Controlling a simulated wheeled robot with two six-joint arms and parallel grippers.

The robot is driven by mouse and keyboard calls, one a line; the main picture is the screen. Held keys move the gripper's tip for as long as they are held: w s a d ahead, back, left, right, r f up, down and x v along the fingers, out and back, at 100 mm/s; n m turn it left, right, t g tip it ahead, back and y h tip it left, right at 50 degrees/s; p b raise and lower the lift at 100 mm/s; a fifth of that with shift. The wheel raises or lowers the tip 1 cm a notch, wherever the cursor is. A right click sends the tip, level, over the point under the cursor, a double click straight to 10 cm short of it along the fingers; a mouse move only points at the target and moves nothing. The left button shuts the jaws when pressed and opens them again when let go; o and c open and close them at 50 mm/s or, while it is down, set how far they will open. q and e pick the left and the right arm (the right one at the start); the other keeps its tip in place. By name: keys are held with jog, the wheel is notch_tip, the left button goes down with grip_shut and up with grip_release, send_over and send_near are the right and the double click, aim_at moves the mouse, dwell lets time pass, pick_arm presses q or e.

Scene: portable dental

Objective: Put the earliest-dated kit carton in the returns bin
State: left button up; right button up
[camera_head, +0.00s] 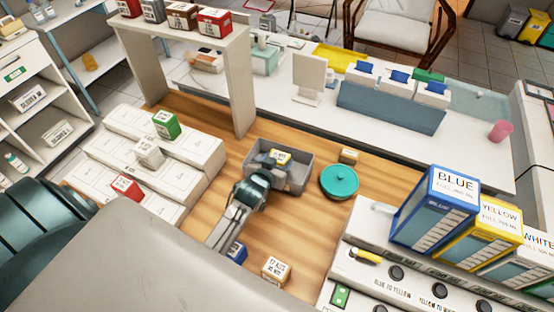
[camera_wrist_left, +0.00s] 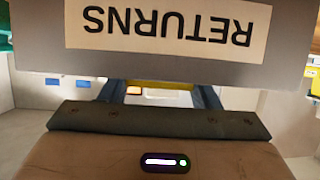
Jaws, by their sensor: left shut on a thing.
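The grey returns bin (camera_head: 298,178) stands on the wooden counter in the head view. Its inverted RETURNS label fills the top of the left wrist view, on the bin wall (camera_wrist_left: 50,60). My left gripper (camera_head: 268,168) reaches to the bin's near left side and is shut on a yellow carton (camera_head: 281,157), which shows at the bin's opening. A yellow edge also shows between the fingers in the wrist view (camera_wrist_left: 160,86). I cannot tell whether the carton touches the bin. A blue carton (camera_head: 237,253) and a tan carton (camera_head: 275,268) sit nearer. Dates are unreadable. My right gripper is not in view.
A teal round container (camera_head: 339,181) and a small brown carton (camera_head: 348,156) stand right of the bin. Green (camera_head: 165,124), white (camera_head: 148,152) and red (camera_head: 126,186) cartons sit on the white stand at left. Tall coloured boxes (camera_head: 430,210) stand at right.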

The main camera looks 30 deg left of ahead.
pick_arm(q)
jog(key=shift+f, duration=0.1)
jog(key=o, duration=1)
jog(key=shift+r, duration=0.2)
jog(key=shift+s, duration=0.4)
jog(key=b+v, duration=0.2)
jog(key=v, duration=0.9)
jog(key=shift+r, duration=0.15)
jog(key=shift+d, duration=0.1)
